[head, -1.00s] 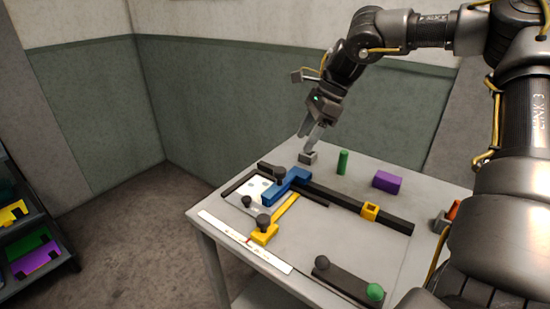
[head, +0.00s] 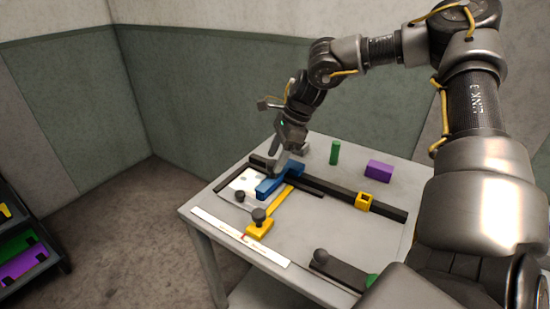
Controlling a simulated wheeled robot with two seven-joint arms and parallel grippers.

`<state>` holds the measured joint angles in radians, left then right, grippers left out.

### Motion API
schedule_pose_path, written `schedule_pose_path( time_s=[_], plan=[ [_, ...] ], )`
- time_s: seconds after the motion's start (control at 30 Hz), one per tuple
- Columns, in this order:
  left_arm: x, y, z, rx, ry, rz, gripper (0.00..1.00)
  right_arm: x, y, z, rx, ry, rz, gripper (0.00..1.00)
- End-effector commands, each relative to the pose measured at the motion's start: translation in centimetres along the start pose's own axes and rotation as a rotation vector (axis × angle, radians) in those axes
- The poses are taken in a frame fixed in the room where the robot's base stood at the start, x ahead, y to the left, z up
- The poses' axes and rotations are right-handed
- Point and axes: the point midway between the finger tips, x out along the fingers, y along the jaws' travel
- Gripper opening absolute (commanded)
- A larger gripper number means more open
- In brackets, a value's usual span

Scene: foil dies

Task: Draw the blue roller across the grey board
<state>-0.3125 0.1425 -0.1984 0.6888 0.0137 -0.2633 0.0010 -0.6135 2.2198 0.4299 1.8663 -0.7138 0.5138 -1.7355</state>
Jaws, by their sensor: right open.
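The blue roller (head: 279,183) is a blue block lying across the long black rail near its left end. A light grey plate (head: 237,187), which looks like the grey board, lies on the table just left of it, partly covered by it. My right gripper (head: 281,163) is open, with its fingers pointing down at the blue roller's upper end. My left gripper is out of view.
A yellow slide (head: 260,229) with a dark knob stands left of centre. A white ruled strip (head: 238,238) lies along the table's front edge. A yellow square ring (head: 364,201) sits on the black rail (head: 335,193). A green cylinder (head: 335,153) and a purple block (head: 379,171) stand behind it.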

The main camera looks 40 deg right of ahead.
Motion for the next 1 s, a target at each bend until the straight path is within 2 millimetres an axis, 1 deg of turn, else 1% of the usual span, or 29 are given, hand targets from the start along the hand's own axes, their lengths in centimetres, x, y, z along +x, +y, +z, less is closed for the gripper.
schedule_pose_path(
  time_s=[0.13, 0.43, 0.47, 0.87, 1.0],
  plan=[
    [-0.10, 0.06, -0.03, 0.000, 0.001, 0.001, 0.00, 1.05, 0.02, 0.03, 0.000, 0.000, 0.001, 0.56],
    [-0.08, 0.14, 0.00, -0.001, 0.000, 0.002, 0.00, 1.26, 0.00, 0.08, -0.001, -0.001, 0.000, 0.56],
    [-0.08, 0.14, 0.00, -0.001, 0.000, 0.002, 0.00, 1.25, -0.01, 0.08, -0.001, -0.001, 0.000, 0.53],
    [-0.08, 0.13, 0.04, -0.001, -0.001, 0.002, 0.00, 1.23, -0.02, 0.08, -0.001, 0.000, -0.001, 0.01],
    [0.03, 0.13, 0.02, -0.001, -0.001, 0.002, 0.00, 1.25, -0.13, 0.01, 0.002, 0.000, -0.002, 0.00]
  ],
)
